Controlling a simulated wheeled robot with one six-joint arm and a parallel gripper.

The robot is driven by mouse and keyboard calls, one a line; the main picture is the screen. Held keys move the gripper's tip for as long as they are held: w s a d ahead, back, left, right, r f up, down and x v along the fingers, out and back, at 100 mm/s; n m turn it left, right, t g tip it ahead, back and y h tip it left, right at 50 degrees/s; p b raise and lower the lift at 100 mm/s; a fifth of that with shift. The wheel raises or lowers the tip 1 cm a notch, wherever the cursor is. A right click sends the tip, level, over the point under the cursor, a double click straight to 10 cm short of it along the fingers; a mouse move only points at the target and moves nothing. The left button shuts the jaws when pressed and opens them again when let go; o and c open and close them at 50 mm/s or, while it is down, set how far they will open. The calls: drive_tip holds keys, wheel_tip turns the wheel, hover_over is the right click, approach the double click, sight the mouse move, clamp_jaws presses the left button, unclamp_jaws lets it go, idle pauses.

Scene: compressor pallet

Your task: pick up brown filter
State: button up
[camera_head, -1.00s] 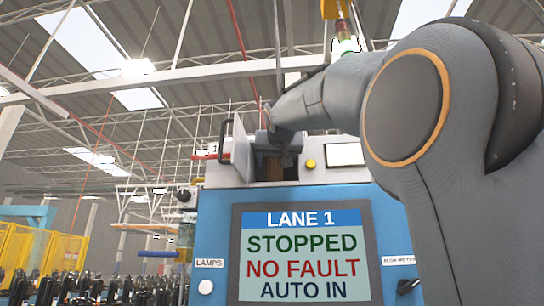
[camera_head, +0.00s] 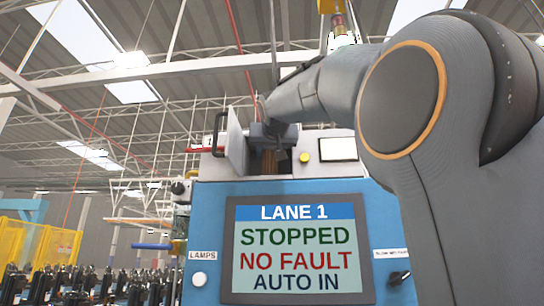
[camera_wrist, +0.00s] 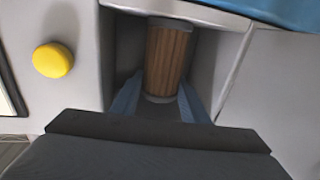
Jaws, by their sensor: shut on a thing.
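The brown filter (camera_wrist: 163,62) is a ribbed brown cylinder with grey end caps. In the wrist view it stands in a recess of the grey housing, between the two blue fingers of my gripper (camera_wrist: 158,100). The gripper is shut on it near its grey end cap. In the head view the filter (camera_head: 269,161) shows only in part, in the open compartment on top of the blue machine. My wrist hides the rest of it, and my gripper's fingers cannot be made out there.
The compartment door (camera_head: 236,142) with a black handle stands open at the left. A yellow button (camera_wrist: 53,60) is on the housing beside the recess. The recess walls are close on both sides. The screen (camera_head: 298,250) reads "LANE 1 STOPPED NO FAULT AUTO IN".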

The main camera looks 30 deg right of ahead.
drive_tip(key=shift+s+a+b, duration=0.6)
drive_tip(key=shift+s+a, duration=0.35)
drive_tip(key=o, duration=1.2)
drive_tip(key=shift+d, duration=0.15)
drive_tip(key=shift+s, duration=0.15)
drive_tip(key=shift+b+v, duration=1.75)
drive_tip(key=shift+v, duration=2.1)
drive_tip(key=shift+c, duration=0.4)
